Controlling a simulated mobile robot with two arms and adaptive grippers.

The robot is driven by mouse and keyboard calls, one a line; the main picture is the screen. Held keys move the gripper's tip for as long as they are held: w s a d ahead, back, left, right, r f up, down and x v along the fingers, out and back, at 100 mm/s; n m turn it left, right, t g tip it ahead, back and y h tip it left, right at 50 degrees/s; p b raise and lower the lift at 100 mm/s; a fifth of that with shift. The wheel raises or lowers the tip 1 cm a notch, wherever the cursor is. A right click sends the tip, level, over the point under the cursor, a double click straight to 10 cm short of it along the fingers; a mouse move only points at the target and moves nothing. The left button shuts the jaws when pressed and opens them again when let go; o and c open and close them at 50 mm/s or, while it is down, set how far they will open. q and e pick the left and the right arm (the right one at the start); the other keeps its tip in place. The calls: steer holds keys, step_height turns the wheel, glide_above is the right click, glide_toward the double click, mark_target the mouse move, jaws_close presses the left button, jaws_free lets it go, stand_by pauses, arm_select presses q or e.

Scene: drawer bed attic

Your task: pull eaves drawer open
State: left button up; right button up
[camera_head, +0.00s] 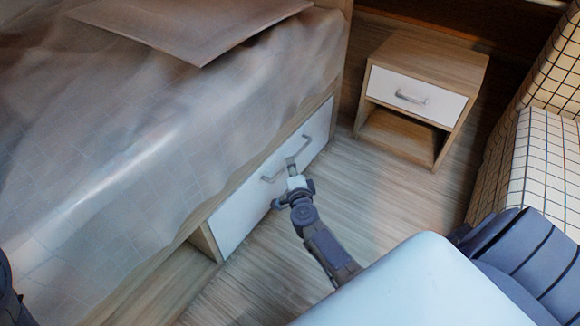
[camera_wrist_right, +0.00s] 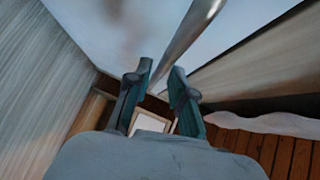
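The eaves drawer has a white front (camera_head: 240,209) set low in the wooden side of the bed. It looks about flush with the frame. Its metal bar handle (camera_head: 272,179) also shows in the right wrist view (camera_wrist_right: 188,40), where the bar runs down toward the gap between the fingertips. My right gripper (camera_head: 294,170) is at the handle, with its fingers apart in the wrist view (camera_wrist_right: 160,82). I cannot tell whether the fingers touch the bar. My left gripper is not in view.
A wooden nightstand (camera_head: 440,53) with its own white drawer (camera_head: 390,86) stands at the back right. A checkered upholstered seat (camera_head: 545,160) is at the right edge. A translucent cover (camera_head: 130,130) drapes over the bed. Plank floor (camera_head: 370,190) lies clear before the drawer.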

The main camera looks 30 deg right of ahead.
steer(key=shift+b+x, duration=0.4)
steer(key=shift+x, duration=1)
jaws_close()
